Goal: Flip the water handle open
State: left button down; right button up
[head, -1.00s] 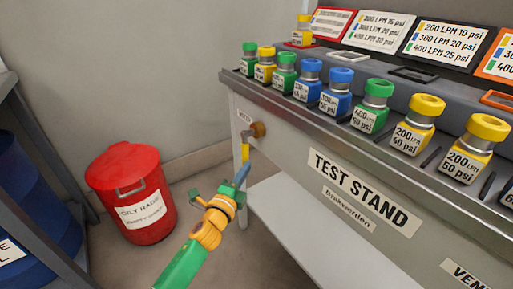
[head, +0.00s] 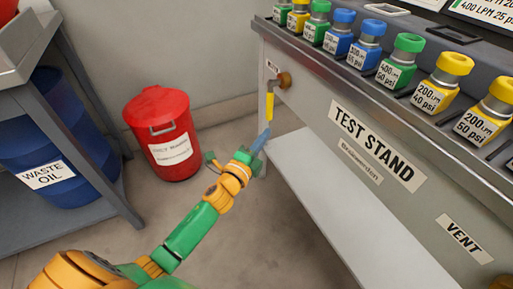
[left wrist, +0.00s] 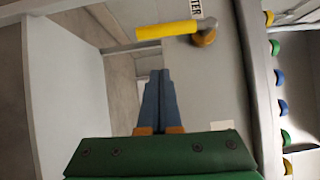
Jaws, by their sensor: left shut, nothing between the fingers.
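The water handle (head: 270,106) is a yellow lever on the left end of the test stand, hanging down from a grey arm at a brass fitting (head: 284,80). It also shows in the left wrist view (left wrist: 167,30), where part of a label reads "TER". My left gripper (head: 264,136) has blue fingers, shut and empty, close to the handle's lower end in the head view. In the left wrist view its fingertips (left wrist: 159,72) point toward the handle with a visible gap between them. I cannot see my right gripper.
The test stand (head: 330,150) has a lower shelf (head: 340,205) and several coloured-cap bottles along its top. A red bin (head: 163,130) stands behind my left arm. A blue waste oil drum (head: 45,140) sits in a grey rack at the left. Bare floor lies between.

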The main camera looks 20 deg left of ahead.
pick_arm(q)
jog(key=shift+s+a+r, duration=0.1)
jog(key=shift+s+a, duration=0.05)
jog(key=shift+s, duration=2.6)
